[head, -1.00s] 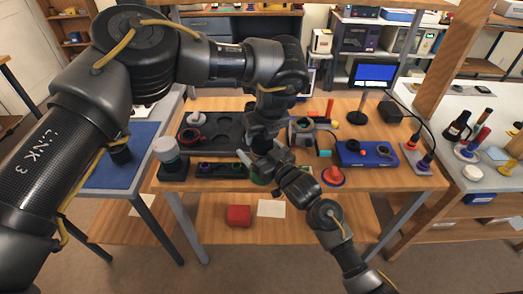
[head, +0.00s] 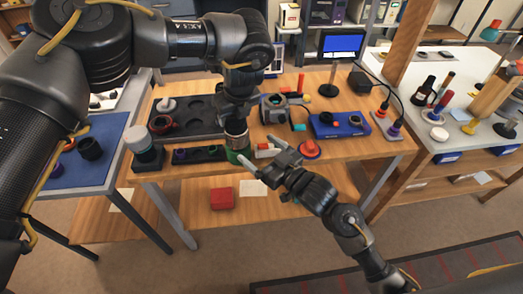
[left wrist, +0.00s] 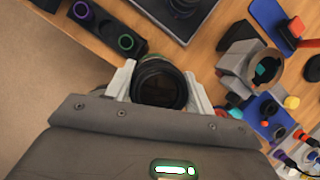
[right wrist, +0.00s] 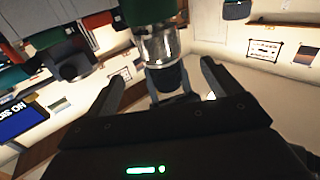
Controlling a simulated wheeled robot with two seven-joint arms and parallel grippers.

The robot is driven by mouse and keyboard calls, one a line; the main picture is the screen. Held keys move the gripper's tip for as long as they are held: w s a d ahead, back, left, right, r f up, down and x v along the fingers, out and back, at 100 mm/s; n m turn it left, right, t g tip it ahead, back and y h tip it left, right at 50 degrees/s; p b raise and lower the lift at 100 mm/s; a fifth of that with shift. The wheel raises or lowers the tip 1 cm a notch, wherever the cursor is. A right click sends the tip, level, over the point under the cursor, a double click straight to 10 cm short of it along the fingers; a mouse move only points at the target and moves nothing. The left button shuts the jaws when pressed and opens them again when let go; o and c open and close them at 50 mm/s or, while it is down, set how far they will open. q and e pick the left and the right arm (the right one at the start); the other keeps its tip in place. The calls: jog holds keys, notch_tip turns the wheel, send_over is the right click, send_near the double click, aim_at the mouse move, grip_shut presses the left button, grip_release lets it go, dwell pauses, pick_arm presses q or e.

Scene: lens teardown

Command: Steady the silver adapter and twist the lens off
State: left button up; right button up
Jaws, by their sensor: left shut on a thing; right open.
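The black lens (left wrist: 160,85) is between the fingers of my left gripper (left wrist: 163,90), which is shut on it from above. The silver adapter (right wrist: 160,45) is a shiny ring in line with the lens, and a green cylinder (right wrist: 150,10) adjoins its other side. In the head view the silver adapter (head: 237,140) shows just below my left gripper (head: 237,122), above the green part (head: 238,156) near the table's front edge. My right gripper (head: 263,155) is open and empty, to the right of and in front of this stack, its fingers apart from it.
A dark tray (head: 190,108) lies behind and left. A narrow black rack (head: 198,155) and a white-capped jar (head: 140,142) stand left. A grey clamp-like holder (head: 277,107), red knob (head: 309,149) and blue block (head: 340,126) lie right.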

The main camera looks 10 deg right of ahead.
pick_arm(q)
jog(key=o, duration=1.3)
jog(key=shift+c, duration=0.2)
jog(key=shift+s+d+r, duration=0.15)
jog(key=shift+r, duration=0.4)
jog(key=b+v, duration=0.1)
jog(key=v, duration=0.8)
jog(key=shift+r+b, duration=0.3)
jog(key=shift+b, duration=0.05)
jog(key=shift+s, duration=0.1)
jog(key=shift+d, duration=0.1)
